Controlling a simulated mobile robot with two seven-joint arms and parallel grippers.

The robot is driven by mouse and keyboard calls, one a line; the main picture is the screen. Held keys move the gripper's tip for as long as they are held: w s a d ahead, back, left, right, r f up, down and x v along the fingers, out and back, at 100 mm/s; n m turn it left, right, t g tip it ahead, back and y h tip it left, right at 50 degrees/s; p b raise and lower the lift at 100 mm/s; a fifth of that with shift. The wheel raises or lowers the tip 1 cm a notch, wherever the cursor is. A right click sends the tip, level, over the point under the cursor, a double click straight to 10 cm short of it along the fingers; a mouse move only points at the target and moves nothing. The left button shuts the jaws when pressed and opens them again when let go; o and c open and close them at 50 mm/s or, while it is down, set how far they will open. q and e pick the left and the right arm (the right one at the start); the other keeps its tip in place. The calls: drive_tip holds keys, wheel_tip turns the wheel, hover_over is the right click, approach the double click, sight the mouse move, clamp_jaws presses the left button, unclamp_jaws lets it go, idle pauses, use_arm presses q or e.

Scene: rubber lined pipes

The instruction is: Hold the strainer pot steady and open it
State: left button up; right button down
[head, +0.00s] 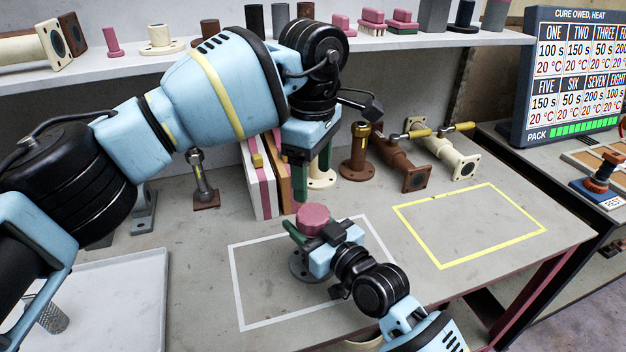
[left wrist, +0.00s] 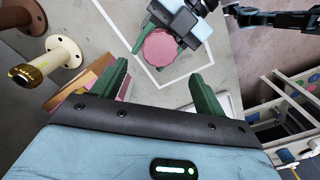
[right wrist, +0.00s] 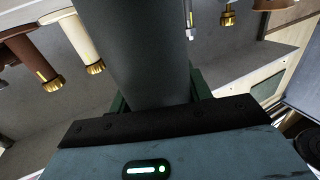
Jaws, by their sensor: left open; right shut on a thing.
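The strainer pot (head: 302,262) stands upright inside the white outlined rectangle, with a dark grey body, a round flange foot and a ridged pink cap (head: 313,218) on top. My right gripper (head: 316,237) is shut on the pot's body from the right side, below the cap. In the right wrist view the dark grey body (right wrist: 150,50) fills the space between the fingers. My left gripper (head: 311,178) is open and empty, pointing down above and behind the pot. In the left wrist view the cap (left wrist: 160,48) lies just beyond its open fingers (left wrist: 160,88), apart from them.
Flanged pipes (head: 398,160) and upright boards (head: 262,180) stand close behind the pot. A yellow outlined rectangle (head: 470,224) to the right is empty. A grey tray (head: 110,300) with a mesh cylinder (head: 50,316) lies at the left. A shelf of parts runs along the back.

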sight(313, 213)
use_arm(q)
drive_tip(key=shift+r, duration=0.15)
drive_tip(key=shift+f, duration=4.05)
drive_tip(key=c, duration=1)
drive_tip(key=shift+n, duration=1.5)
drive_tip(key=o, duration=1.1)
drive_tip(key=shift+r, duration=0.15)
